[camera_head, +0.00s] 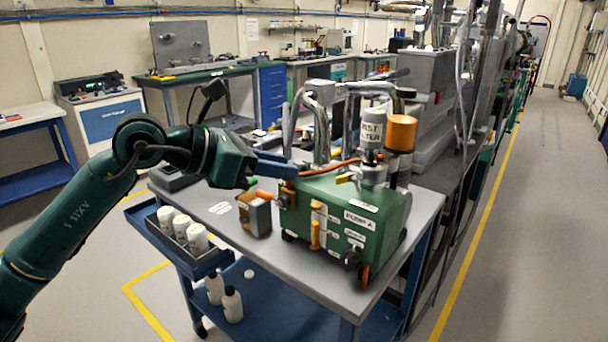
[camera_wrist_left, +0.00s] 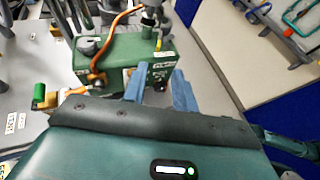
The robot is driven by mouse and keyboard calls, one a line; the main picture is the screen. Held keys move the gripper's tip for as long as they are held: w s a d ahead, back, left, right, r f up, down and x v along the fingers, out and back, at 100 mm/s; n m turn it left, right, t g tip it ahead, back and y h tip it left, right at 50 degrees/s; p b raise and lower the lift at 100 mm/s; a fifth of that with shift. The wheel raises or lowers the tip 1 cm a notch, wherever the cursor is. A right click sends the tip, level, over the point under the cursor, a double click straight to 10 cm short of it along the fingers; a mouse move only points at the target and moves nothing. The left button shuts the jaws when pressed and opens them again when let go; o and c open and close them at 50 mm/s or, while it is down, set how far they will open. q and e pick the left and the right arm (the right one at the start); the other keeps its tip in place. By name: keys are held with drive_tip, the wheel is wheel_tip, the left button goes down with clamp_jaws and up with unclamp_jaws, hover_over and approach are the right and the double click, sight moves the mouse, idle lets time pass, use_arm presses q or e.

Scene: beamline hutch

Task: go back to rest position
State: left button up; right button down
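My left gripper (camera_head: 284,168) reaches in from the left above the cart, close to the left end of the green pump (camera_head: 345,215) labelled "PUMP A". In the left wrist view its two blue fingers (camera_wrist_left: 160,92) stand apart, with the green pump (camera_wrist_left: 125,55) beyond them. I see nothing clearly held between them. In the head view the fingers overlap the pipes and the orange hose behind, so contact there cannot be told. My right gripper is in neither view.
The grey cart top (camera_head: 300,275) carries the pump, an upright filter (camera_head: 371,130) and a small box with an orange knob (camera_head: 254,214). A side tray (camera_head: 168,240) holds white containers. Bottles (camera_head: 232,304) stand on the lower shelf. Open floor (camera_head: 500,260) lies right.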

use_arm(q)
drive_tip(key=shift+v, duration=0.9)
